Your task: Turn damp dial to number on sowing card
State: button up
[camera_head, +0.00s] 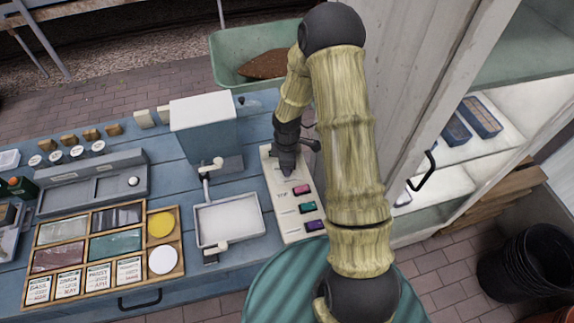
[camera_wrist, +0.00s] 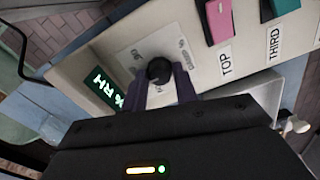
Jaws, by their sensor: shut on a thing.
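The damp dial (camera_wrist: 159,70) is a small dark round knob on a cream control panel (camera_head: 310,234). Printed marks surround it, too small to read. My gripper (camera_wrist: 161,77) is shut on the dial, one finger on each side. In the head view my gripper (camera_head: 287,168) is over the upper part of the panel and hides the dial.
The panel also has a pink (camera_wrist: 219,20), a green and a purple block, with labels such as TOP and THIRD. A white tray (camera_head: 228,243) stands left of the panel. A green tub (camera_head: 228,68) of soil is behind. A cabinet (camera_head: 395,110) stands at right.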

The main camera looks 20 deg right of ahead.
jog(key=shift+m+b, duration=0.3)
jog(key=shift+m, duration=1.7)
jog(key=o, duration=1)
jog(key=shift+c, duration=0.2)
jog(key=shift+r, duration=0.1)
notch_tip(320, 180, up, 17)
jog(key=shift+r+b, duration=0.15)
jog(key=shift+b, duration=0.3)
